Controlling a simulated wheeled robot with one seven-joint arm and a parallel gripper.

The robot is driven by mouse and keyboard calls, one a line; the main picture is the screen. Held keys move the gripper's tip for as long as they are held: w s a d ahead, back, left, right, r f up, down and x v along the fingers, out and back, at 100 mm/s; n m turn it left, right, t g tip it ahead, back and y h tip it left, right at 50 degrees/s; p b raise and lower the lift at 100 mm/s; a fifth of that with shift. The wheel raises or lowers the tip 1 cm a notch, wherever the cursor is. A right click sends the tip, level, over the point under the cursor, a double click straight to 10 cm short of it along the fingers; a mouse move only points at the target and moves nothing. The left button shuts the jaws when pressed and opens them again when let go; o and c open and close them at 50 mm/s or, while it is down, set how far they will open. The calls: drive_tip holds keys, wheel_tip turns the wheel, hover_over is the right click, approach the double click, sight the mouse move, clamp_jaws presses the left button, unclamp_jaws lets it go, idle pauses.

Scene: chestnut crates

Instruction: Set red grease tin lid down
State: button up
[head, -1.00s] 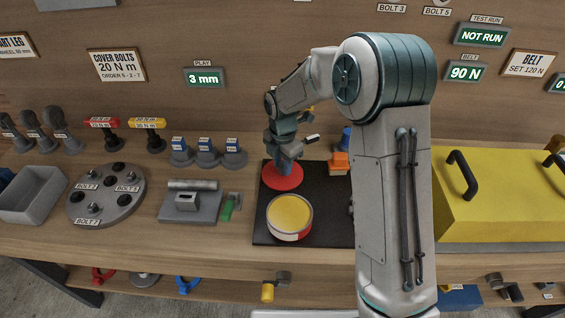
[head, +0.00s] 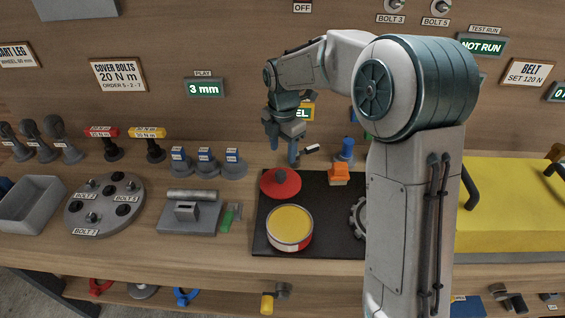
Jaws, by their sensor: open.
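The open grease tin (head: 290,226), filled with yellow grease, stands on the mat just in front of the lid. My gripper (head: 283,160) is open and empty, its fingers pointing down above and behind the lid, apart from it.
An orange block-like item (head: 339,174) and a blue item (head: 346,148) stand right of the lid. A gear (head: 359,216) is partly hidden by my arm. A grey fixture (head: 188,214) stands left of the mat, and a yellow cover (head: 510,205) at right.

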drive_tip(key=s+d+r+m+t, duration=0.1)
drive_tip(key=s+d+r+m, duration=0.35)
drive_tip(key=s+m, duration=0.25)
drive_tip(key=s+d+r+m+t, duration=0.1)
drive_tip(key=s+d+r+m, duration=0.2)
drive_tip(key=s+d+m, duration=0.35)
drive_tip(key=s+d+f+m, duration=0.1)
drive_tip(key=s+d+m, duration=0.1)
drive_tip(key=s+m, duration=0.4)
drive_tip(key=s+d+f+m, duration=0.1)
drive_tip(key=s+d+m, duration=0.1)
drive_tip(key=s+m, duration=0.4)
drive_tip(key=shift+s+d+m+t, duration=0.15)
drive_tip(key=shift+d+m+t, duration=0.25)
drive_tip(key=shift+m, duration=0.15)
